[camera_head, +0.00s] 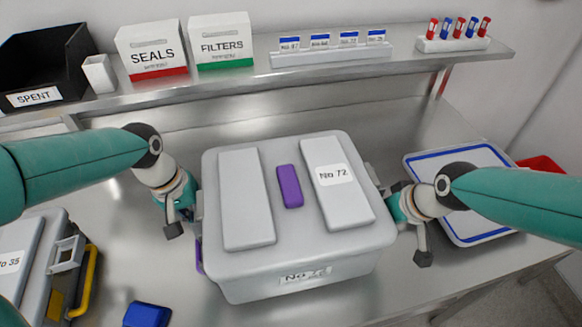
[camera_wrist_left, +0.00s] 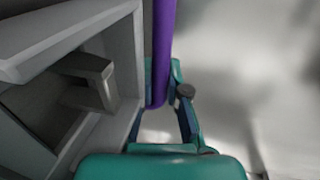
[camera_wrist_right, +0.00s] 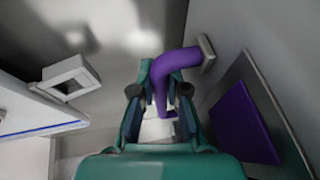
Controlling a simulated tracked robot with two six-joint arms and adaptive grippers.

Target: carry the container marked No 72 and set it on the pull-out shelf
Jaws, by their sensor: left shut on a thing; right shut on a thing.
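The container marked No 72 (camera_head: 289,215) is a pale grey lidded box in the middle of the head view, level, with a purple latch on top. My left gripper (camera_head: 180,205) is at its left side, shut on a purple handle (camera_wrist_left: 162,50) in the left wrist view. My right gripper (camera_head: 402,205) is at its right side, shut on the other purple handle (camera_wrist_right: 174,68) in the right wrist view. I cannot tell whether the container's base touches the steel bench. I cannot make out the pull-out shelf for certain.
A blue-rimmed white tray (camera_head: 463,225) lies at right, near a red item (camera_head: 541,164). A grey case marked 35 (camera_head: 30,262) and a blue block (camera_head: 147,314) are at lower left. A raised rear shelf (camera_head: 230,82) holds boxes, a black bin and racks.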

